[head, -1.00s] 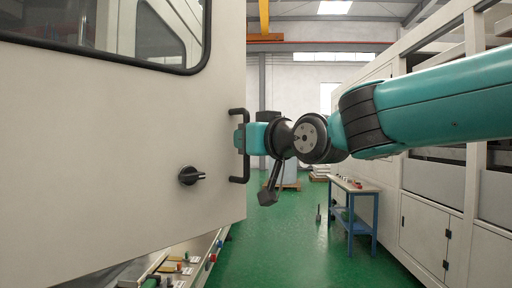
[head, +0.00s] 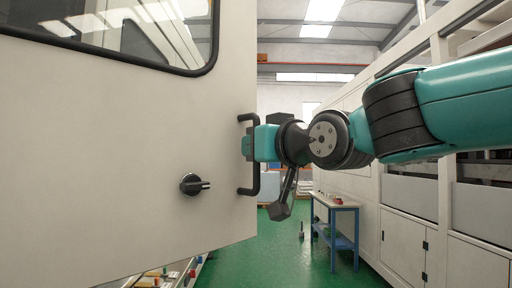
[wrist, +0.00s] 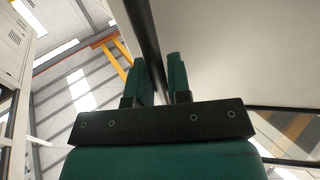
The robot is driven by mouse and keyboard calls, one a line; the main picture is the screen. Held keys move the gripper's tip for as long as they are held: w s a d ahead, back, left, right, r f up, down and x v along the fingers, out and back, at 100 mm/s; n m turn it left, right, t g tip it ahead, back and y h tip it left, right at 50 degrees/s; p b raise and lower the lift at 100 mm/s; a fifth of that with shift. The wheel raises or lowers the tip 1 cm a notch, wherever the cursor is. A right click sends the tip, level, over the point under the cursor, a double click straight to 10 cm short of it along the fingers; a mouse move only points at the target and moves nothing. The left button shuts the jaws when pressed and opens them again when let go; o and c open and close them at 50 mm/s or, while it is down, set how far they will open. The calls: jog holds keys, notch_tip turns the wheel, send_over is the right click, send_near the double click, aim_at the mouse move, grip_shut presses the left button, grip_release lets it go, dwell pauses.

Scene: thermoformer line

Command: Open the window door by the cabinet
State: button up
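The window door (head: 110,150) is a large cream panel filling the left of the head view, with a dark-framed window (head: 130,25) at its top. It stands swung out, with shop floor visible beyond its free edge. A black bar handle (head: 247,190) is upright near that edge, and a black rotary knob (head: 191,184) is lower left of it. My gripper (head: 250,144) is at the middle of the handle. In the wrist view its two green fingers (wrist: 160,80) have the dark handle bar (wrist: 147,35) between them. The fingertip contact is partly hidden.
Below the door are small coloured parts on a machine ledge (head: 165,277). A blue-legged table (head: 335,205) stands on the green floor (head: 270,262) to the right. A long cream machine (head: 405,190) lines the right side.

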jog(key=shift+o, duration=1.3)
jog(key=b+v, duration=1.7)
jog(key=b, duration=0.5)
jog(key=shift+s, duration=0.15)
jog(key=shift+d+r, duration=0.1)
